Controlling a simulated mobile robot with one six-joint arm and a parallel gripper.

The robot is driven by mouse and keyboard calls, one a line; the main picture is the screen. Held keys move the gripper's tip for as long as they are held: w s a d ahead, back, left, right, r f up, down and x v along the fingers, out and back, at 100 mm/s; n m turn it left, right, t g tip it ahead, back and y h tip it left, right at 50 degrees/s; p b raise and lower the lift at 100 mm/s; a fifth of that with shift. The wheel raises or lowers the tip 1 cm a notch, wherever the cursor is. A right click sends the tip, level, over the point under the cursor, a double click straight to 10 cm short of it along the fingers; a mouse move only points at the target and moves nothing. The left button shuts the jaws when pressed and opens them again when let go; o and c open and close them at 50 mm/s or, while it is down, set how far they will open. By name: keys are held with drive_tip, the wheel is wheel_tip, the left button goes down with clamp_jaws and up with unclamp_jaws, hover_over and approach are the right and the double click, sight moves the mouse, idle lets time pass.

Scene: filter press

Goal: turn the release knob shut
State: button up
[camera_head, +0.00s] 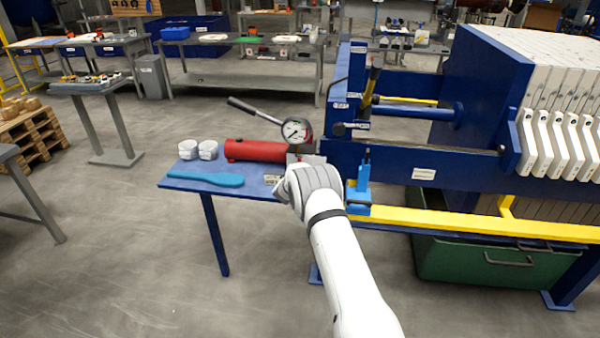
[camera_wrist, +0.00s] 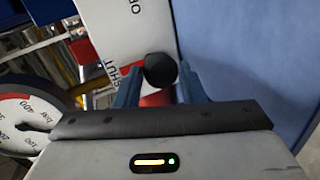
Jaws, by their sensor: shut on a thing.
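The release knob (camera_wrist: 160,70) is a round black knob in the wrist view, in front of a pale plate (camera_wrist: 118,30) with dark lettering, of which "SHUT" can be read. My gripper (camera_wrist: 160,84) has its two blue-grey fingers on either side of the knob, shut on it. Which way the knob is set cannot be told. In the head view my white arm (camera_head: 318,190) reaches to the pump on the small blue table and hides the knob and the fingertips.
A pressure gauge (camera_head: 296,130) stands close by, above the red pump cylinder (camera_head: 255,151); it also shows at the left of the wrist view (camera_wrist: 22,112). A pump lever (camera_head: 255,110) sticks out up-left. A blue scraper (camera_head: 207,178) and white cups (camera_head: 208,150) lie on the blue table (camera_head: 182,184).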

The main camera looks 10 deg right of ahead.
drive_tip(key=shift+s+d+f, duration=0.1)
drive_tip(key=shift+f, duration=0.2)
drive_tip(key=o, duration=0.9)
drive_tip(key=shift+o, duration=0.5)
drive_tip(key=shift+r, duration=0.15)
drive_tip(key=b+v, duration=0.1)
drive_tip(key=v, duration=0.6)
drive_tip(key=shift+s+a+r+b, duration=0.1)
drive_tip(key=shift+s+a+b, duration=0.15)
drive_tip(key=shift+b, duration=0.1)
